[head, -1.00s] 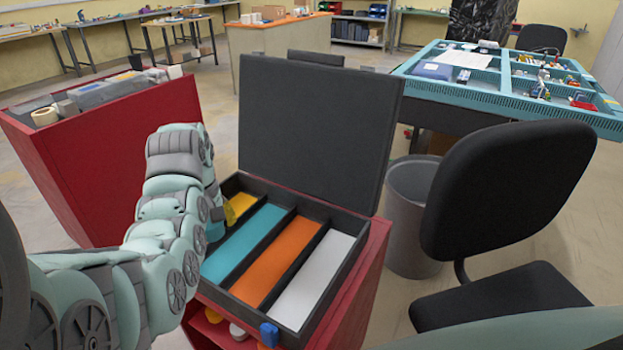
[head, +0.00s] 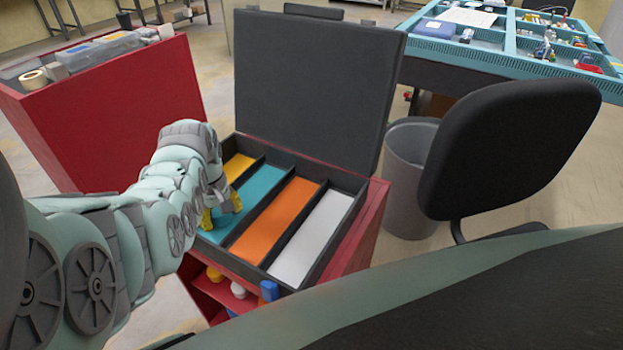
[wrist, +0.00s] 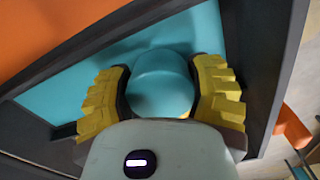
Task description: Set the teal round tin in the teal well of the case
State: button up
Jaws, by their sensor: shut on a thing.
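The teal round tin (wrist: 160,82) shows in the wrist view between the two yellow fingers of my gripper (wrist: 163,100), which is shut on it. The open case (head: 337,247) has a black frame and long wells with yellow, teal, orange and white floors. In the wrist view the teal well floor (wrist: 95,75) lies behind the tin. I cannot tell whether the tin touches the floor.
The raised black lid (head: 315,85) stands behind the wells. Dark dividers separate the wells. A red cabinet (head: 110,110) is left, and a grey bin (head: 410,180) and black chair (head: 510,150) are right.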

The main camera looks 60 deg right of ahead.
aim_at(218, 209)
jog(key=shift+s+f, duration=0.1)
jog(key=shift+f, duration=0.45)
jog(key=shift+f, duration=0.15)
jog(key=o, duration=1.3)
notch_tip(218, 209, up, 11)
jog(key=shift+r+p, duration=0.1)
jog(key=shift+p, duration=0.5)
jog(key=shift+r+p, duration=0.45)
jog(key=shift+r, duration=0.1)
